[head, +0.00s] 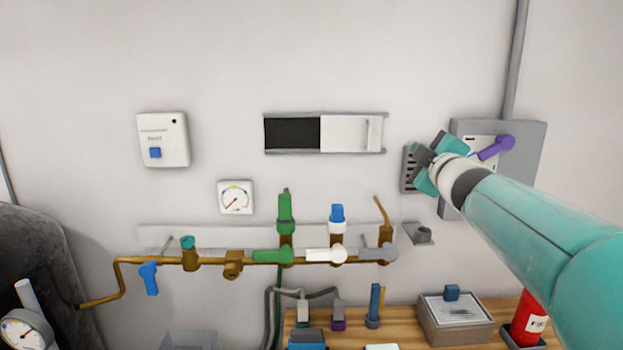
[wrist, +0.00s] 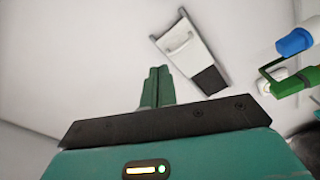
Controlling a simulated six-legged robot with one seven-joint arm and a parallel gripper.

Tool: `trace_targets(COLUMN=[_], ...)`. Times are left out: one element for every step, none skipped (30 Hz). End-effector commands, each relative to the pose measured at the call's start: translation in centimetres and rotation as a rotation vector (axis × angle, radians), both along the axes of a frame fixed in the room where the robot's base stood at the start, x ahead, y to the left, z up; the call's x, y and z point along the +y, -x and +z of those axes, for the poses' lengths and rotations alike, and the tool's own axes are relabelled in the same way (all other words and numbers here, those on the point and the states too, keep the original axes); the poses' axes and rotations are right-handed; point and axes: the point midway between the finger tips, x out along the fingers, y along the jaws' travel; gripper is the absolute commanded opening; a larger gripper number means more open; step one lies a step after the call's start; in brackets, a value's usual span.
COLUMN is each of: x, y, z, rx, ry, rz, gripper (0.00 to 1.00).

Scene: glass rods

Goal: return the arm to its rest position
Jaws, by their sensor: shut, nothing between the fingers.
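My teal arm (head: 540,225) reaches in from the lower right in the head view, raised in front of the wall. My gripper (head: 424,157) is at its far end, in front of a slotted grey plate and left of a grey switch box (head: 530,150) with a purple lever (head: 497,147). In the wrist view my gripper's two green fingers (wrist: 157,78) lie together, shut and empty. The gripper hides part of the slotted plate and the box's left edge.
A brass pipe (head: 190,262) with coloured valves runs along the wall below. A sliding panel (head: 345,133) shows left of my gripper; it also shows in the wrist view (wrist: 182,45). A wooden bench (head: 400,325) holds a grey box (head: 455,320) and a red cylinder (head: 525,322).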

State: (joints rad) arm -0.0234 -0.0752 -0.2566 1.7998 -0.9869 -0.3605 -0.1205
Motion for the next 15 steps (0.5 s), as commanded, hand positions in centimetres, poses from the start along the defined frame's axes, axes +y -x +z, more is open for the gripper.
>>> trace_targets(x=[-0.5, -0.8, -1.0, -1.1, -1.1, -0.9, -0.6, -0.3, 0.3, 0.8, 1.3, 2.1, 2.7, 3.4, 4.3], y=[2.3, 3.5, 5.1, 6.4, 7.8, 9.7, 11.2, 12.7, 14.6, 16.1, 17.6, 19.5, 21.0, 22.5, 24.5], z=[-0.8, -1.6, -2.9, -4.1, -5.3, -7.1, -8.5, -10.0, -11.8, -13.2, -14.6, -16.5, -17.8, -19.1, -20.7], rx=[0.042, 0.074, 0.122, 0.16, 0.201, 0.261, 0.308, 0.357, 0.42, 0.467, 0.515, 0.58, 0.628, 0.675, 0.739], ry=[-0.098, -0.156, -0.233, -0.291, -0.346, -0.418, -0.47, -0.518, -0.577, -0.619, -0.658, -0.703, -0.737, -0.768, -0.806], rz=[-0.068, -0.108, -0.16, -0.196, -0.232, -0.276, -0.308, -0.338, -0.372, -0.396, -0.42, -0.448, -0.467, -0.486, -0.51], gripper=[0.0, 0.0, 0.0, 0.0, 0.0, 0.0, 0.0, 0.0, 0.0, 0.0, 0.0, 0.0, 0.0, 0.0, 0.0])
